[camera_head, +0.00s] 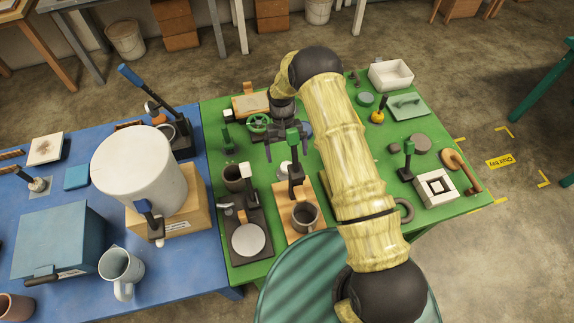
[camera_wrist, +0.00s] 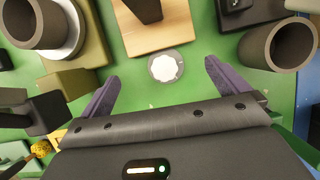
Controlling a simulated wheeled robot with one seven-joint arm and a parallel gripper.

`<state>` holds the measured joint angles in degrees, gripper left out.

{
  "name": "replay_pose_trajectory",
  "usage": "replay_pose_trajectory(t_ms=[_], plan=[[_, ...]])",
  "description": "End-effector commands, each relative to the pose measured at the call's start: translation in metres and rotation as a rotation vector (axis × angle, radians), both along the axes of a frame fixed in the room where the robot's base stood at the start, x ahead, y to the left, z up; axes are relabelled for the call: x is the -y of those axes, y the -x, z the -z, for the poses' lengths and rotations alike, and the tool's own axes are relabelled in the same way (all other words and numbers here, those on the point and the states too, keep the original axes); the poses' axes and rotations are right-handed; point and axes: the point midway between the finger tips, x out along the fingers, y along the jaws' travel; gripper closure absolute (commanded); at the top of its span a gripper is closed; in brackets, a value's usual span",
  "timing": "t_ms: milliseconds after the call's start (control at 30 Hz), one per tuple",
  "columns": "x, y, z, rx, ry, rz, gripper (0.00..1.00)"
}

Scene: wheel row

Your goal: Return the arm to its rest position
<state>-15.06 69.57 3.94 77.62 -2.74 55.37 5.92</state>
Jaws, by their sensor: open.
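My arm reaches out over the green table (camera_head: 262,268), bent at a black elbow joint high above the table, in the head view. My gripper (camera_head: 289,136) hangs over the middle of this table, partly hidden by the arm. In the wrist view my gripper (camera_wrist: 163,88) has its two purple fingers spread apart with nothing between them. A small white round piece (camera_wrist: 165,67) lies on the green surface just beyond the fingertips and apart from them.
A white tray (camera_head: 390,74) sits at the back right. The blue table (camera_head: 80,205) at left bears a large white cylinder (camera_head: 138,165). Floor at right is open.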

Motion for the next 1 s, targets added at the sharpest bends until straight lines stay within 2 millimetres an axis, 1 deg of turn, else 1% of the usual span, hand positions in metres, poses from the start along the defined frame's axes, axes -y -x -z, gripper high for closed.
replay_pose_trajectory(t_ms=[33,67,533,667,767,867,933,1000], plan=[[0.000,0.000,0.000,0.000,-0.001,0.050,0.00],[0.000,0.000,0.000,0.000,-0.001,0.063,0.00],[0.000,0.000,0.000,0.002,0.000,0.055,0.00],[0.002,-0.009,-0.004,0.052,0.015,0.044,0.00],[0.009,-0.028,-0.015,0.151,0.042,0.029,0.00],[0.020,-0.052,-0.038,0.283,0.065,0.018,0.00],[0.031,-0.069,-0.060,0.383,0.072,0.017,0.00],[0.041,-0.075,-0.080,0.440,0.067,0.026,0.00]])
